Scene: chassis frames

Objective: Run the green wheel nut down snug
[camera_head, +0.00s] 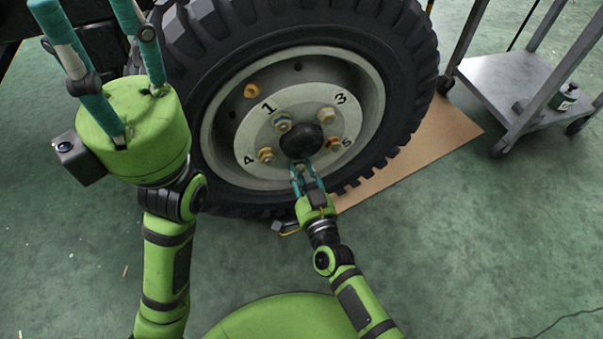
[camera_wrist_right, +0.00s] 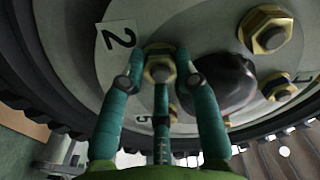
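The wheel hub (camera_head: 240,140) has wheel nuts around a dark centre cap (camera_head: 300,141), by printed numbers. My right gripper (camera_head: 303,166) is at the hub's lower edge, below the cap. In the right wrist view its teal fingers (camera_wrist_right: 160,58) close around a wheel nut (camera_wrist_right: 160,72) next to the number 2. That nut's face looks dull brass; I cannot make out a green colour on it. In the head view the gripper hides this nut. My left gripper (camera_head: 95,45) is raised at the upper left, fingers spread, empty and away from the wheel.
Other nuts sit by 1 (camera_head: 283,124), 3 (camera_head: 326,115), 4 (camera_head: 266,155) and 5 (camera_head: 334,144). The black tyre (camera_head: 408,75) surrounds the hub. A brown board (camera_head: 440,140) lies under it. A metal cart (camera_head: 510,85) stands at the right.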

